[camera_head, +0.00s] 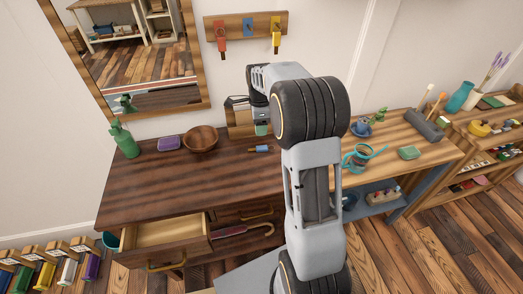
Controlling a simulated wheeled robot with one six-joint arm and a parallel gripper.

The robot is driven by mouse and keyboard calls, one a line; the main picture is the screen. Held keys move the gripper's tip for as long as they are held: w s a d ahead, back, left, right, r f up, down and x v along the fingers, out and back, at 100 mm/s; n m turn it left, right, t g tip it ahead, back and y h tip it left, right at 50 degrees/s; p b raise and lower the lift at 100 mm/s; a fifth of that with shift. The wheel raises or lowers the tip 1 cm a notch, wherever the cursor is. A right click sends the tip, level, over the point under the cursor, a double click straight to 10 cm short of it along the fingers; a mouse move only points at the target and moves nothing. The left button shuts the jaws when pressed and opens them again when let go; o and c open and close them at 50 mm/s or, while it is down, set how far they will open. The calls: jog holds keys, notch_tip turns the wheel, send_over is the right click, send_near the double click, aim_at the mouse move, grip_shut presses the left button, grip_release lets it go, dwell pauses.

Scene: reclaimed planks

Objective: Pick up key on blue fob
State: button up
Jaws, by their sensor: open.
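A small item with a blue body and a thin dark end (262,149) lies flat on the dark plank table (190,185), right of the wooden bowl. It looks like the key on the blue fob, though it is too small to be sure. A wall rack (237,20) above holds a red piece (220,30), a smaller blue piece (248,25) and a yellow piece (276,33). My arm rises in front of the table, and its far part reaches toward the wall, above and behind the blue item. My gripper's fingers do not show.
A drawer (168,234) is open at front left. The table's middle is clear.

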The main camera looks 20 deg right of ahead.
aim_at(260, 148)
notch_tip(260, 148, down, 11)
jog(key=shift+r, duration=0.15)
dwell(0.5)
jog(key=shift+c, duration=0.2)
jog(key=c, duration=1)
jog(key=shift+o, duration=0.2)
jog(key=shift+r, duration=0.15)
